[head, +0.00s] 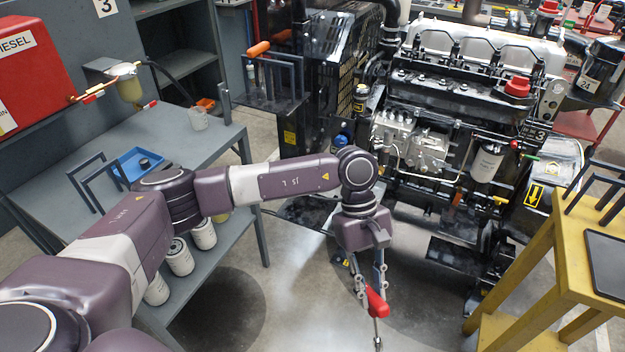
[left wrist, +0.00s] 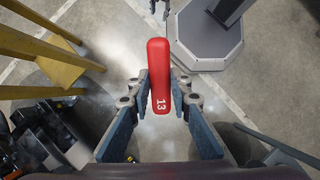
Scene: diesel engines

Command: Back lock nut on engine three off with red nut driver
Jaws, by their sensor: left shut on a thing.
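The red nut driver (head: 376,302) is in my left gripper (head: 370,285), which is shut on its handle in front of the engine, over the floor. Its metal shaft points down toward the bottom of the head view. In the left wrist view the red handle (left wrist: 160,75), marked 13, lies between the fingers of my left gripper (left wrist: 160,100). Engine three (head: 460,110), with a 3 on its label, stands at the upper right, apart from the driver. The back lock nut is too small to make out.
A grey bench (head: 210,155) with a blue tray (head: 138,162) stands on the left, white filters below it. A rack (head: 262,95) holds an orange-handled tool (head: 258,48). A yellow stand (head: 568,262) is at the right. Floor between them is clear.

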